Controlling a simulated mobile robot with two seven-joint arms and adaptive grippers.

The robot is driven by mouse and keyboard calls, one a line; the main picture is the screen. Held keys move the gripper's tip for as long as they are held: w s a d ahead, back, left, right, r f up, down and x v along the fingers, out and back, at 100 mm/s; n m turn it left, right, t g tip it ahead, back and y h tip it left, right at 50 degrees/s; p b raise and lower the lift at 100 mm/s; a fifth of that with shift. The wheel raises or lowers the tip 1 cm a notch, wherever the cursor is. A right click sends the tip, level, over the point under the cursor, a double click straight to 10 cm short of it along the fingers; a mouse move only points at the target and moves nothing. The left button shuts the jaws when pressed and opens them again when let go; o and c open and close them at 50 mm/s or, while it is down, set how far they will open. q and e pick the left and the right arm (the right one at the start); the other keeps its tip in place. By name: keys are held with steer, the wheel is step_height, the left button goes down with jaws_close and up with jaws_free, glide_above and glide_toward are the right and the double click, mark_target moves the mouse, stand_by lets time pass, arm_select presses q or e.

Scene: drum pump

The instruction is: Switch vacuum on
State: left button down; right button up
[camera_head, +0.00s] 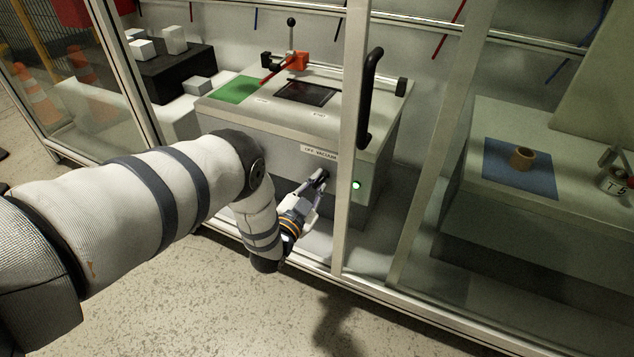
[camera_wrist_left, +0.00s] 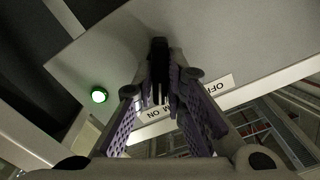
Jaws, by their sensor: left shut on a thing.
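The vacuum switch is a black knob (camera_head: 323,174) on the front of a grey cabinet (camera_head: 375,140), below a label (camera_head: 319,153) reading "OFF VACUUM", its right end behind the white post. In the wrist view the label (camera_wrist_left: 219,86) is upside down and partly covered. My left gripper (camera_head: 318,181) reaches through the opening and is shut on the knob. In the wrist view its purple-padded fingers (camera_wrist_left: 162,92) close around the dark knob (camera_wrist_left: 158,54). A green lamp (camera_head: 356,185) right of the knob is lit; it also glows in the wrist view (camera_wrist_left: 99,95). My right gripper is not in view.
A white frame post (camera_head: 352,220) with a black door handle (camera_head: 370,100) stands just right of my left gripper. On the cabinet are a green pad (camera_head: 236,90), a red clamp (camera_head: 290,62) and a dark plate (camera_head: 306,93). A bench (camera_head: 560,205) stands at right.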

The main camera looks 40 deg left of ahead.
arm_select(q)
steer(key=shift+s+f, duration=0.1)
stand_by(0.5)
steer(key=c, duration=1.6)
jaws_free()
steer(key=shift+c, duration=0.2)
steer(key=v, duration=1.2)
